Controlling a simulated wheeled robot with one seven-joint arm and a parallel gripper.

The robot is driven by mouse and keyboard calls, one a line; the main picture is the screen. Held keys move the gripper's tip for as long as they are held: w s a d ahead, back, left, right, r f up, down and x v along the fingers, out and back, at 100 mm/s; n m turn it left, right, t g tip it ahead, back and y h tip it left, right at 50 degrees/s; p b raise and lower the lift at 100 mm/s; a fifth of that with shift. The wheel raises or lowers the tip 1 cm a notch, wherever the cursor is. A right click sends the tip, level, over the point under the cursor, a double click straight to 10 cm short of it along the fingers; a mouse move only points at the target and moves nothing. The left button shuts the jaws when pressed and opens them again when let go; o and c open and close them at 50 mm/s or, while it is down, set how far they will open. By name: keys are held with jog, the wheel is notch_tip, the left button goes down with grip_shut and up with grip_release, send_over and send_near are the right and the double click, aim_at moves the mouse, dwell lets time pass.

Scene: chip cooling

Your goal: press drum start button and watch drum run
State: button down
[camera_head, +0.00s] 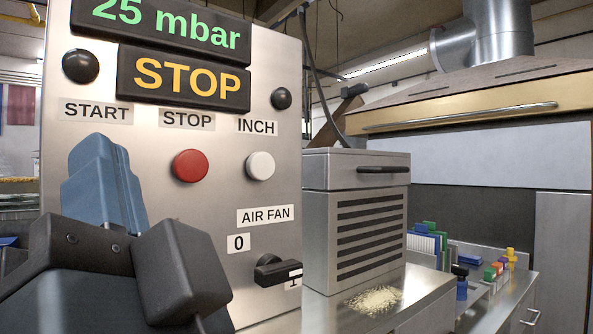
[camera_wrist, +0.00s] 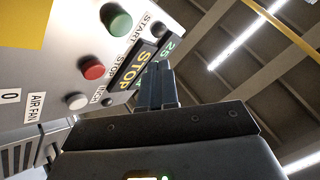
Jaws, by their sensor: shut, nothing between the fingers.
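The control panel (camera_head: 215,200) stands at the left in the head view, its display (camera_head: 190,80) reading STOP in yellow below 25 mbar in green. In the wrist view the green button (camera_wrist: 117,20) lies by the START label, with the red stop button (camera_wrist: 93,68) and white inch button (camera_wrist: 77,101) below it. The red (camera_head: 190,165) and white (camera_head: 260,166) buttons also show in the head view, where my gripper hides the green one. My gripper (camera_head: 98,145) is shut and empty in front of the panel. Whether its blue fingers (camera_wrist: 156,80) touch the panel cannot be told.
The black air fan switch (camera_head: 275,268) is low on the panel. A louvred steel box (camera_head: 357,220) stands behind at the right, with a pale crumbly pile (camera_head: 375,301) on the counter before it. Small coloured items (camera_head: 490,271) sit further right.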

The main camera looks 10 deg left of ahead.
jog(key=shift+w+a+b, duration=0.45)
jog(key=shift+w+a, duration=1.2)
jog(key=shift+a, duration=0.3)
jog(key=shift+w+a, duration=0.1)
dwell(0.6)
jog(key=shift+w+a, duration=0.15)
jog(key=shift+a, duration=0.05)
jog(key=shift+w+a, duration=0.3)
jog(key=shift+a, duration=0.1)
dwell(0.9)
jog(key=shift+s+d, duration=0.1)
jog(key=shift+d, duration=0.05)
jog(key=shift+s+d, duration=0.5)
jog(key=shift+d, duration=0.05)
jog(key=shift+d, duration=0.1)
dwell(0.3)
jog(key=s+d+p, duration=0.1)
jog(key=s+d, duration=0.2)
jog(key=shift+s+d+p, duration=0.1)
jog(key=shift+d+p, duration=0.2)
jog(key=shift+d, duration=0.05)
